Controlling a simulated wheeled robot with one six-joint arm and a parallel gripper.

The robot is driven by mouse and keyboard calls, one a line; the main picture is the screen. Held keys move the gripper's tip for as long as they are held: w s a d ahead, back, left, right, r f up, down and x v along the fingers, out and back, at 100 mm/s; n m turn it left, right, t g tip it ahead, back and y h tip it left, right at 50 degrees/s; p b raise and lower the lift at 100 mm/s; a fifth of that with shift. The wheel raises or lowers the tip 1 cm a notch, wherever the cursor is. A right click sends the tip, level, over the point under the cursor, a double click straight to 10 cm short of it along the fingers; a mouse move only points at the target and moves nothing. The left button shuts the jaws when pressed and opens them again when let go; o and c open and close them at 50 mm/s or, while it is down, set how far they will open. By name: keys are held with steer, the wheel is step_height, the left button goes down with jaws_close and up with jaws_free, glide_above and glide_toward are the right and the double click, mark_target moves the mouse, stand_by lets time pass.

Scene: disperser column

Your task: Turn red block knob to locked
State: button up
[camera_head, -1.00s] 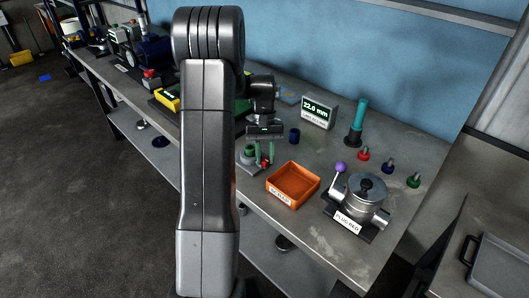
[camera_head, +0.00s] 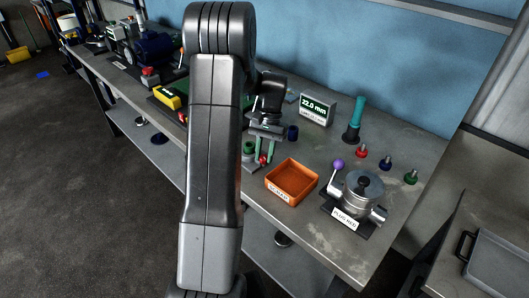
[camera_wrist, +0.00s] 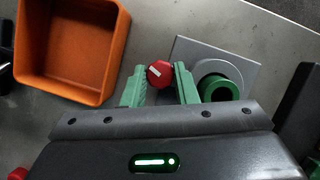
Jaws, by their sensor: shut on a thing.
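The red block knob (camera_wrist: 160,74) is a small round knob with a white pointer line, at the near edge of a grey plate (camera_wrist: 230,57) in the wrist view. In the head view my gripper (camera_head: 266,151) reaches down at the bench edge, and the red knob (camera_head: 263,159) shows small between the fingers. The lock label or marks cannot be read.
A green ring fitting (camera_wrist: 220,88) sits on the plate close to the right finger. An orange tray (camera_head: 292,181) stands to the right of my gripper in the head view. Beyond it is a metal pot-like fixture (camera_head: 357,193) with a purple-knobbed lever. A gauge display (camera_head: 317,108) stands behind.

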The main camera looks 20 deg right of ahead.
steer(key=o, duration=1)
steer(key=shift+d, duration=0.1)
